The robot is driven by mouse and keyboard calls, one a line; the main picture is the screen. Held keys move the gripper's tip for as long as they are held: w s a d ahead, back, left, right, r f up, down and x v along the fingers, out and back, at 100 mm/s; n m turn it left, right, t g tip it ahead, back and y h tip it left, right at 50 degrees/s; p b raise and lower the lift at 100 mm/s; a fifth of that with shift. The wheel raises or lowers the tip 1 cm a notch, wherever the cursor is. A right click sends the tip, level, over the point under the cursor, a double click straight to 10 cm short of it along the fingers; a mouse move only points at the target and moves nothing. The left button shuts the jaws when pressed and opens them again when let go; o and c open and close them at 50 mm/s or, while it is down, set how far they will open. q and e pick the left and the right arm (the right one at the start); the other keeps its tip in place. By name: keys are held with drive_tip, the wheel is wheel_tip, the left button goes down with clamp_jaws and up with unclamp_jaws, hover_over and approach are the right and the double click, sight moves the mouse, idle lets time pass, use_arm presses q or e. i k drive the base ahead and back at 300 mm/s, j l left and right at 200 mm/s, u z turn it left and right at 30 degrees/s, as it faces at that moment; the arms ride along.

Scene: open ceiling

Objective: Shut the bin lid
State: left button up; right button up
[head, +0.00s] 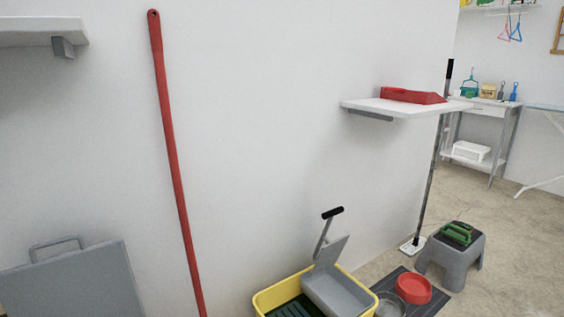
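A grey flat panel (75,282) with a loop handle on its top edge stands upright near the wall at the lower left. It looks like the raised bin lid, but its lower part is cut off by the frame and no bin body shows. Neither of my grippers is in view.
A red pole (172,150) leans on the white wall right of the panel. A yellow bucket (264,300) with a grey wringer (335,290) stands at the bottom. A wall shelf (400,107), dark mat (437,300) and grey stool (433,268) are at right. Floor beyond the stool is open.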

sight(98, 280)
drive_tip(key=u, duration=1.3)
